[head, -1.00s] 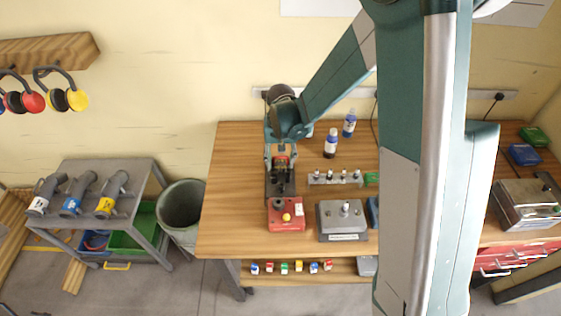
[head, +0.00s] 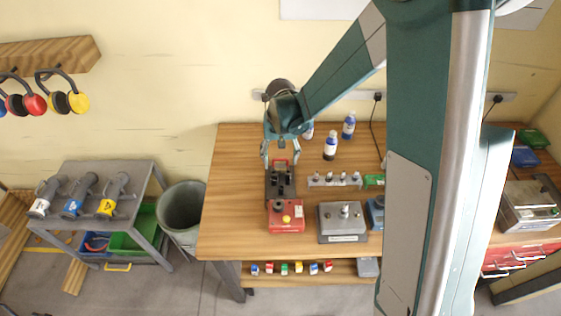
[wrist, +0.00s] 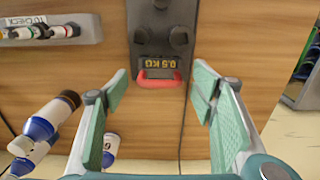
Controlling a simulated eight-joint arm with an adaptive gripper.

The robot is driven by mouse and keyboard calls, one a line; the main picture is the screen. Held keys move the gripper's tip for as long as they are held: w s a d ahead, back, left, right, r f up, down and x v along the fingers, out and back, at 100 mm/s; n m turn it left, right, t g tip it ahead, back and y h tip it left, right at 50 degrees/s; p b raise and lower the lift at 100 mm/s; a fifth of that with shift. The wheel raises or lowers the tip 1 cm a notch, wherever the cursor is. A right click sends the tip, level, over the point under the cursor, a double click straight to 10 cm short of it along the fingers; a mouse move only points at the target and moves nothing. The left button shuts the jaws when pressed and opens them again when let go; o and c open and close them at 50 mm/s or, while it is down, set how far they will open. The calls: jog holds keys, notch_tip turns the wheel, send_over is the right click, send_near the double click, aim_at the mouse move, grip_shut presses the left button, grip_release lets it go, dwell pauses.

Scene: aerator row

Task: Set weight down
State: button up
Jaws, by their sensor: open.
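The weight (wrist: 160,64) is a small dark block marked 0.5 KG with a red handle. It rests at the far end of a dark grey stand (wrist: 148,12), nearest the wall; it also shows in the head view (head: 280,169). My gripper (head: 281,152) is just on the wall side of the weight and above it. In the wrist view the two green-padded fingers (wrist: 158,92) are spread wide, with a clear gap between them and the handle. Nothing is between the fingers.
A red box (head: 286,217) with a yellow button adjoins the stand's front. A grey box (head: 342,222) and a rack of small bottles (head: 335,180) stand to the right. Blue-and-white bottles (head: 331,146) stand behind. The bench (head: 230,190) left of the stand is clear.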

notch_tip(320, 180, up, 10)
jog(key=shift+f, duration=0.1)
dwell(0.4)
dwell(0.6)
jog(key=s+d+r+t, duration=0.3)
jog(key=s+d+r, duration=0.8)
jog(key=d+r, duration=0.15)
jog(key=s+d+r+t, duration=0.2)
jog(key=s+d, duration=0.2)
jog(key=s, duration=0.3)
jog(key=s+d+r+t, duration=0.2)
jog(key=s+d, duration=0.2)
jog(key=s, duration=0.3)
dwell(0.5)
